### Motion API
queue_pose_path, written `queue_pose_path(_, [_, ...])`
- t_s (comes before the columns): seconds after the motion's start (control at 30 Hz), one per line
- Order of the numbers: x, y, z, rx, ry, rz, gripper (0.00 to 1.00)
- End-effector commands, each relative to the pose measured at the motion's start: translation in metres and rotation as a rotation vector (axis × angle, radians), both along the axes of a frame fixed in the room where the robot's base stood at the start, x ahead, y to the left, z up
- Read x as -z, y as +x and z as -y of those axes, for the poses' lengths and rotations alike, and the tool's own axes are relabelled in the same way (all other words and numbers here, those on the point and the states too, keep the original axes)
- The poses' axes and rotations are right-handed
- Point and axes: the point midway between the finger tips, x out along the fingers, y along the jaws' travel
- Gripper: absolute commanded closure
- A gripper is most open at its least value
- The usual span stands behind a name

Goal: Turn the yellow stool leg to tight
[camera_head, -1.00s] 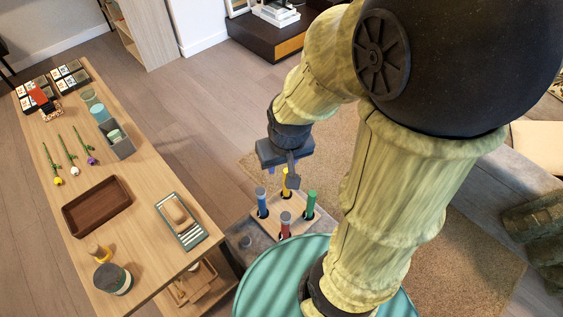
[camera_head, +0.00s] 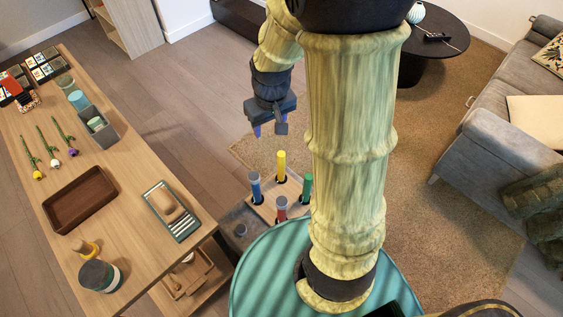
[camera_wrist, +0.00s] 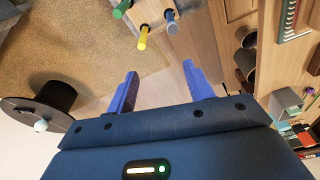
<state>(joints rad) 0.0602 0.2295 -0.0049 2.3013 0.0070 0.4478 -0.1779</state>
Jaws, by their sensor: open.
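The upturned stool (camera_head: 267,211) has a pale wooden seat with four coloured legs standing up from it. The yellow leg (camera_head: 281,166) stands upright at the back, with the blue leg (camera_head: 256,187) to the left, the green leg (camera_head: 306,188) to the right and the red leg (camera_head: 281,207) in front. How tight the yellow leg sits cannot be told. My gripper (camera_head: 269,129) is open and empty, above and apart from the yellow leg. In the wrist view, the yellow leg (camera_wrist: 143,38) shows beyond the open fingers, between the green leg (camera_wrist: 122,8) and blue leg (camera_wrist: 172,20).
A long wooden table (camera_head: 133,215) stands at the left with a brown tray (camera_head: 80,200), flowers and a grey box (camera_head: 98,128). A grey sofa (camera_head: 477,150) and round black table (camera_head: 438,45) are at the right. Rug and floor behind the stool are clear.

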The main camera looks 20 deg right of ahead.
Motion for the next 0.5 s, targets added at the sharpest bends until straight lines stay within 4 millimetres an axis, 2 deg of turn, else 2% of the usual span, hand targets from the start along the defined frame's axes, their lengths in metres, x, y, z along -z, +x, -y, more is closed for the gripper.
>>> queue_pose_path(0.03, [0.035,0.020,0.009,-0.017,-0.004,-0.020,0.48])
queue_pose_path(0.17, [0.088,0.062,0.031,-0.080,-0.013,-0.064,0.48])
queue_pose_path(0.3, [0.150,0.101,0.058,-0.147,-0.016,-0.110,0.48])
queue_pose_path(0.4, [0.188,0.122,0.076,-0.192,-0.015,-0.137,0.48])
queue_pose_path(0.5, [0.213,0.135,0.089,-0.223,-0.013,-0.155,0.48])
